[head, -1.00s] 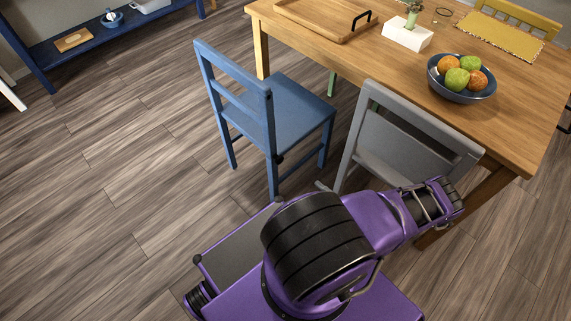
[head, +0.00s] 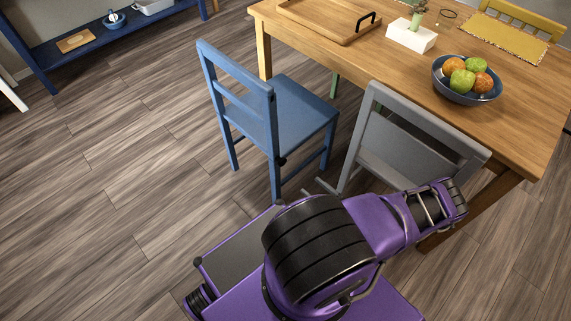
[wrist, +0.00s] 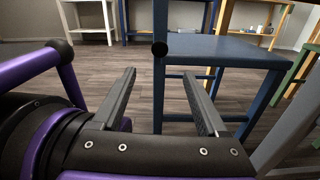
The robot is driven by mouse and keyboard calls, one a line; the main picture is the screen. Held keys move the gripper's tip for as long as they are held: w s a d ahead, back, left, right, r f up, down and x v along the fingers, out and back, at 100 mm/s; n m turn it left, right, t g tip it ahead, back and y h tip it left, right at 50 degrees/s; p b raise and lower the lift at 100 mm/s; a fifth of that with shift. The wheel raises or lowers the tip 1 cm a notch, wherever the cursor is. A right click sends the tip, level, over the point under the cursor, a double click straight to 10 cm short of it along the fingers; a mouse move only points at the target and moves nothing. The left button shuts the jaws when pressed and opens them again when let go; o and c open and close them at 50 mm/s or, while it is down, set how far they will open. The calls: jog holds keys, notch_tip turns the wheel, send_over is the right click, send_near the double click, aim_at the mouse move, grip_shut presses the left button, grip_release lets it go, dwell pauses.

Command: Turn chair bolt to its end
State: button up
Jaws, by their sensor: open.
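The blue chair (head: 300,112) stands left of the table. Its bolt, a small dark round knob (head: 282,161), sits on the chair's side near seat height. In the wrist view the bolt (wrist: 160,48) shows as a black disc on the blue chair's upright (wrist: 160,85). My gripper (wrist: 159,74) is open and empty. Its two fingers point toward the chair, with the bolt centred between them in the picture and beyond their tips. The fingers are not touching it. In the head view my purple arm hides most of the gripper.
A grey chair (head: 425,135) stands close on the right; its leg shows at the wrist view's right edge. The wooden table (head: 400,70) holds a fruit bowl (head: 465,97), a tray (head: 325,28) and a white box (head: 410,38). Floor (head: 110,190) at left is clear.

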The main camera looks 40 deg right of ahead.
aim_at(284, 163)
jog(key=w, duration=0.9)
jog(key=w+a, duration=0.1)
jog(key=w, duration=0.4)
jog(key=shift+w+b, duration=0.25)
jog(key=shift+b, duration=0.05)
grip_shut()
